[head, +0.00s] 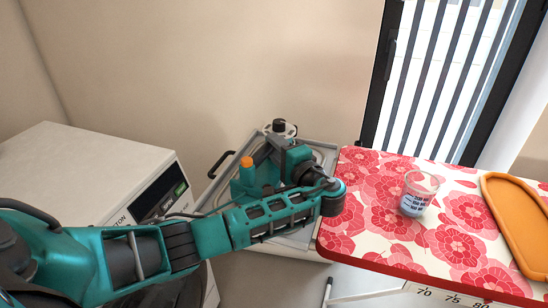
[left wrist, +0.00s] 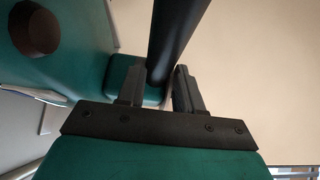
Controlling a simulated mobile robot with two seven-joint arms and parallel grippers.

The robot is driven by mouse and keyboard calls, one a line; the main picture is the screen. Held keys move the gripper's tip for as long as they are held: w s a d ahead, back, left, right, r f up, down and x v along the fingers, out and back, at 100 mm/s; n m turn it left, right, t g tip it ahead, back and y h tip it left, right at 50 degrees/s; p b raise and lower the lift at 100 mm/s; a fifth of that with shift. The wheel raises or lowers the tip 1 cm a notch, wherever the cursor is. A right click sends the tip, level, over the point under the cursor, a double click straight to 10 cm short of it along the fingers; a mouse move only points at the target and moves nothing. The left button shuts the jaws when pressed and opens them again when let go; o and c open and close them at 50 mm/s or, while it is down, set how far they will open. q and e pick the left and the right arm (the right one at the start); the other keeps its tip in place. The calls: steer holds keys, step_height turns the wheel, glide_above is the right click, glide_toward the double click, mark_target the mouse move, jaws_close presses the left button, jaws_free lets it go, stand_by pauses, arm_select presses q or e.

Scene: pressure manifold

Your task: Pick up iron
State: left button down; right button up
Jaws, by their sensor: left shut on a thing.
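The iron (head: 246,184) looks like a teal body with an orange knob, above the grey tray-like stand (head: 310,237) left of the ironing board in the head view. In the left wrist view, a black bar (left wrist: 178,35), which looks like its handle, runs between the fingers beside a teal surface with a brown round knob. My left gripper (head: 270,152) is shut on this bar; its fingers also show in the left wrist view (left wrist: 158,88). My arm hides part of the iron and stand. I cannot tell whether the iron touches the stand. My right gripper is out of view.
The ironing board (head: 385,245) has a red floral cover. A clear measuring cup (head: 418,193) and an orange tray (head: 520,225) are on it. A white machine (head: 85,170) stands at left. A dark-framed window (head: 440,75) is behind the board.

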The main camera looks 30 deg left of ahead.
arm_select(q)
steer(key=shift+r, duration=0.25)
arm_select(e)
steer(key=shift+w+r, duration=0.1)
arm_select(q)
steer(key=shift+r, duration=0.9)
step_height(320, 180, up, 13)
steer(key=p, duration=0.2)
step_height(320, 180, up, 5)
glide_above(276, 170)
steer(key=shift+p, duration=0.45)
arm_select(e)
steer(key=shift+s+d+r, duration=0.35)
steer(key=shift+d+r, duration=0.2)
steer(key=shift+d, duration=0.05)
